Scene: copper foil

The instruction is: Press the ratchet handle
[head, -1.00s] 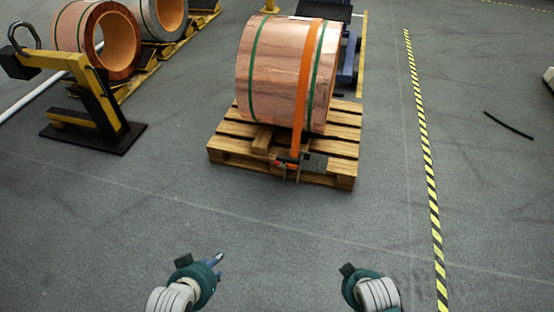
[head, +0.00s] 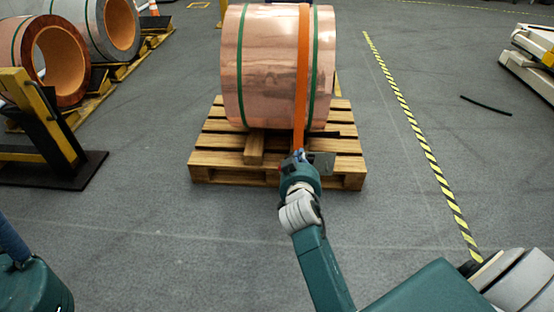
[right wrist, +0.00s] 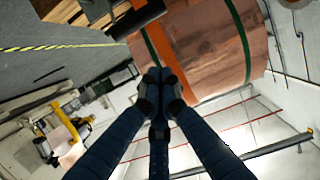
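A copper coil (head: 270,65) lies on a wooden pallet (head: 225,140), with an orange strap (head: 302,90) over it. The ratchet (head: 321,161) is at the strap's lower end, at the pallet's front; my right gripper partly hides it. My right gripper (head: 298,156) is right at the ratchet in the head view. In the right wrist view its fingers (right wrist: 160,76) are drawn together, with nothing seen between them. A dark bar (right wrist: 137,18), perhaps the ratchet handle, lies beyond the fingertips; contact cannot be told. Only part of my left arm shows at lower left.
A yellow and black stand (head: 50,130) is left of the pallet. More coils (head: 65,60) lie on pallets behind it. A striped floor line (head: 415,135) runs at the right. The floor in front of the pallet is clear.

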